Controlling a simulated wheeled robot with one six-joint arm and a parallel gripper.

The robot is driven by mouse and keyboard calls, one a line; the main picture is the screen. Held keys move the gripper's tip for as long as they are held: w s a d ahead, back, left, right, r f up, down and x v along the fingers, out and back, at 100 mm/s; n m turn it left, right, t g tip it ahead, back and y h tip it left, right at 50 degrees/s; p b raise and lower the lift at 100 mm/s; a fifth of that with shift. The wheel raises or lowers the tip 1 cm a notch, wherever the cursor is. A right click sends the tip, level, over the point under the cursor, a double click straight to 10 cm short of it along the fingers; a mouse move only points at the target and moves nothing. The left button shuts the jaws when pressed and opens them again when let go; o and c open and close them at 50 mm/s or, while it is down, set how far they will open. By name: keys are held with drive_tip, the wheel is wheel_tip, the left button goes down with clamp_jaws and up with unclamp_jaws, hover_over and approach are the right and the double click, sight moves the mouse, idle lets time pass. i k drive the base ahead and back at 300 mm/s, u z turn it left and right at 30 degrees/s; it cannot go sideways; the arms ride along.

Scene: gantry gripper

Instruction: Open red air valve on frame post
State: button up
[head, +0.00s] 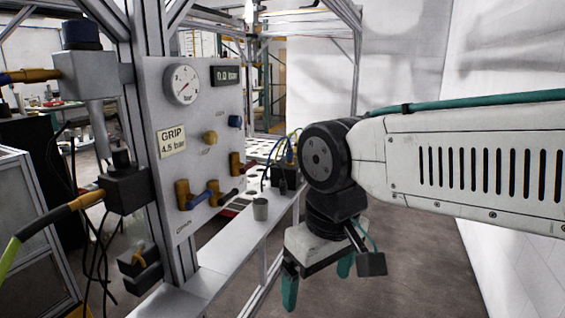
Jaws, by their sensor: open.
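A grey panel (160,110) is fixed to the aluminium frame post (178,225) at left. It carries a round gauge (182,85), a small dark display reading about 0.0 bar (227,75) and a label reading GRIP 4.5 bar (172,141).
A dark block with cables (285,179) stands farther along. Hoses and a regulator (128,188) are on the post's left. Floor right of the ledge is open.

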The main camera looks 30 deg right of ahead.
sight(242, 171)
drive_tip(key=z, duration=0.9)
drive_tip(key=k, duration=0.65)
drive_tip(key=z, duration=0.55)
drive_tip(key=i, duration=0.6)
drive_tip(key=u, duration=0.75)
drive_tip(key=i, duration=0.55)
drive_tip(key=u, duration=0.55)
